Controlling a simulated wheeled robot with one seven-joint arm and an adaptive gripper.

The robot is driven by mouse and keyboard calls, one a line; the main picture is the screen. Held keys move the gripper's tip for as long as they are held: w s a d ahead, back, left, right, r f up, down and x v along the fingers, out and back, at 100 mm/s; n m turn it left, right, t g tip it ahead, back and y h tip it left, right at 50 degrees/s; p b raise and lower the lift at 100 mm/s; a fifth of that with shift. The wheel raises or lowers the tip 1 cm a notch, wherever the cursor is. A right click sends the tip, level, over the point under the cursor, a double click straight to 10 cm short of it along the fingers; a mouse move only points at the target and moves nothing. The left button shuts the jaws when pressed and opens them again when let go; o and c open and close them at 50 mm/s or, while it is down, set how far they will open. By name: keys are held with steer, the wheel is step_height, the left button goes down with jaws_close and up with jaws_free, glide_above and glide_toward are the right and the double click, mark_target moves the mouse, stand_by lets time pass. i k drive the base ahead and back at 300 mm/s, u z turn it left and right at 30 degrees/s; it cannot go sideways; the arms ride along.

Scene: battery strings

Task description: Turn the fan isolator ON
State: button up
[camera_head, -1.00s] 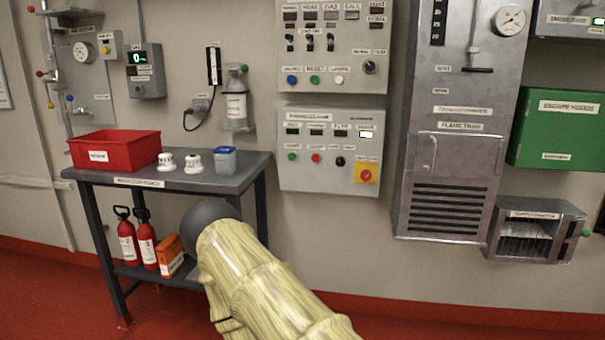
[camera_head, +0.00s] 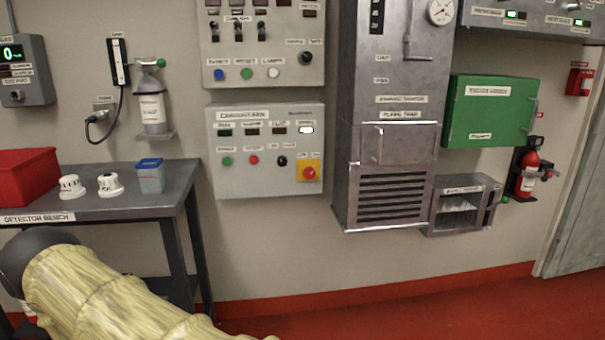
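The fan panel (camera_head: 265,180) is a grey box on the wall, below a larger control panel. It carries several small display windows along its top, the rightmost one lit white. Below them are a green button (camera_head: 227,161), a red button (camera_head: 254,160) and a black knob (camera_head: 282,160). The isolator (camera_head: 309,173) is a red rotary knob on a yellow plate at the panel's lower right. Its position is too small to read. My arm, in a cream sleeve, shows at the lower left, away from the panel. No gripper fingers show.
The detector bench (camera_head: 150,203) stands at left with a red bin (camera_head: 25,178), two white detectors and a blue-lidded tub (camera_head: 150,175). A tall grey cabinet (camera_head: 390,110) is right of the panel. Red floor (camera_head: 400,305) below the panel is clear.

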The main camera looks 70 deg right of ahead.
mark_target(309, 173)
steer(key=z, duration=0.65)
steer(key=i, duration=0.8)
steer(key=z, duration=0.85)
